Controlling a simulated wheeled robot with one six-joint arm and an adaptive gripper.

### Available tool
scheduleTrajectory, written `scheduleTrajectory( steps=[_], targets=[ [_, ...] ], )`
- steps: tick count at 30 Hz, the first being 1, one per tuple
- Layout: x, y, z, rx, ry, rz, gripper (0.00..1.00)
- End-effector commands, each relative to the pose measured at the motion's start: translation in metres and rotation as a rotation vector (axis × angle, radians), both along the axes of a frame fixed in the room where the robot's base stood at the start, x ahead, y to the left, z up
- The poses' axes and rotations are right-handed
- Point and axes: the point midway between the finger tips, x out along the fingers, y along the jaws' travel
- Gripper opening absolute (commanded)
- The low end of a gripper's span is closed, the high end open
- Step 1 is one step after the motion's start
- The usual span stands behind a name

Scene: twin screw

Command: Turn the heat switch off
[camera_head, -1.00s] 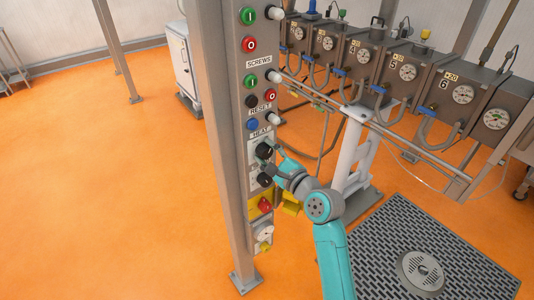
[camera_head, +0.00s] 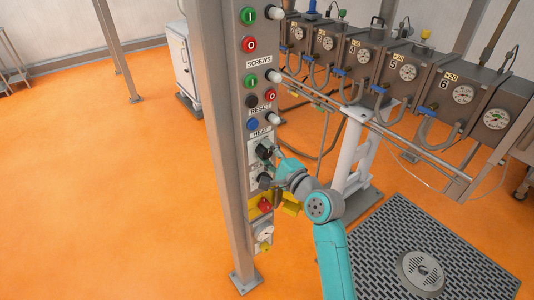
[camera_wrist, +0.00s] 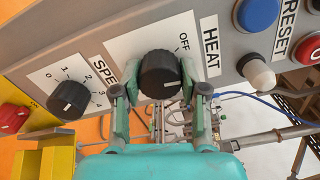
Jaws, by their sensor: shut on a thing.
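The heat switch is a round black ribbed knob (camera_wrist: 160,75) on a white plate marked OFF and HEAT in the wrist view. A small white mark shows at the knob's lower edge in that view, away from the word OFF. It also shows in the head view as a dark knob (camera_head: 264,149) under the HEAT label. My gripper (camera_wrist: 166,88) is shut on the heat knob, with one finger at each side of it. In the head view, my gripper (camera_head: 271,160) reaches the panel from the right and partly covers the knob area.
A black speed knob (camera_wrist: 69,98) with a numbered scale sits beside the heat plate. A blue button (camera_wrist: 257,13) and a white lamp (camera_wrist: 259,73) are on the other side. A red switch (camera_head: 264,204) in yellow housing is below. Pipes and gauges stand at the right.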

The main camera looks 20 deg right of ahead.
Motion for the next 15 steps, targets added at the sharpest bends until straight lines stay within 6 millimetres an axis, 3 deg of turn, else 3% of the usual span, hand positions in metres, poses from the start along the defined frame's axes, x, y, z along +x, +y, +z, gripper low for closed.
scheduleTrajectory(
  steps=[15],
  targets=[
    [-0.0001,0.0000,-0.0016,-0.422,-0.135,0.000,0.08]
  ],
)
